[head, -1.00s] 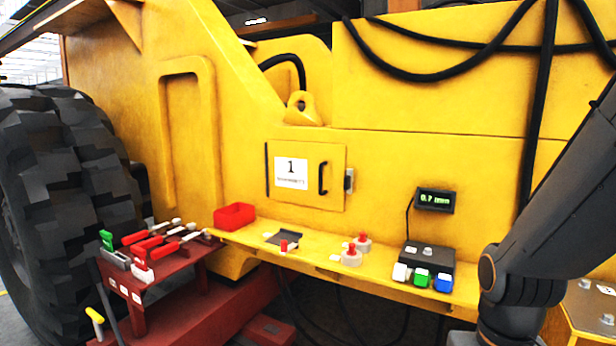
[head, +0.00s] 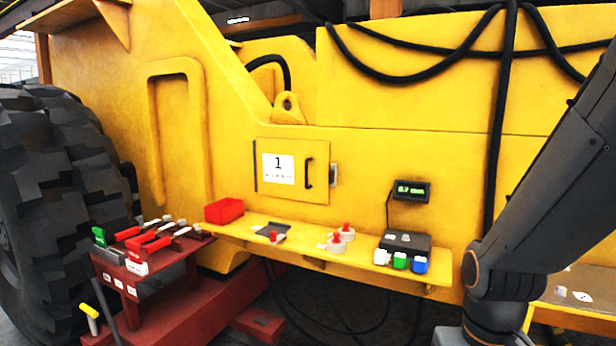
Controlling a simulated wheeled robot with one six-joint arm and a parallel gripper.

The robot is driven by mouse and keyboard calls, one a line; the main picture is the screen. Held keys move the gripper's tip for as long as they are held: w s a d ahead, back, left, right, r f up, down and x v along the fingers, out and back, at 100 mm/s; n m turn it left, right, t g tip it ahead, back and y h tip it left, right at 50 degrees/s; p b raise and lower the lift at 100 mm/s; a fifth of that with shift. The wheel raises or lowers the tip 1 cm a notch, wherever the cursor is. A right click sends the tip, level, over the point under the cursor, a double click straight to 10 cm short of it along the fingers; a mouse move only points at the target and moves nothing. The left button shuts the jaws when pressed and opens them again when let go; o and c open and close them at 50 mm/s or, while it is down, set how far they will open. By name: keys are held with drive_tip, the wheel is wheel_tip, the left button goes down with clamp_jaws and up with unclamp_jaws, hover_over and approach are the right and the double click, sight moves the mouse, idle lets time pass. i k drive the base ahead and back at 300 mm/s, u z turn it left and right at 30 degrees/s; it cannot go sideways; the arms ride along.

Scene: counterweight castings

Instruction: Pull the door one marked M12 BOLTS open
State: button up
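The door (head: 292,193) is a square yellow panel on the yellow machine's side. It carries a white label (head: 278,169) with a large 1; the smaller line under it is too small to read. A black upright handle (head: 308,173) is on its right side, and a small grey latch piece (head: 334,175) sits just beyond its right edge. The door looks shut. My gripper is out of view; only my dark arm shows at the right, well apart from the door.
A small display (head: 411,190) hangs above. A red tool stand (head: 128,289) and a big tyre (head: 57,190) are at left.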

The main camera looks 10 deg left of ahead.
sight(298, 171)
drive_tip(key=k, duration=1.05)
drive_tip(key=u, duration=0.75)
drive_tip(key=i, duration=1.35)
drive_tip(key=z, duration=0.55)
drive_tip(key=i, duration=0.55)
drive_tip(key=z, duration=0.6)
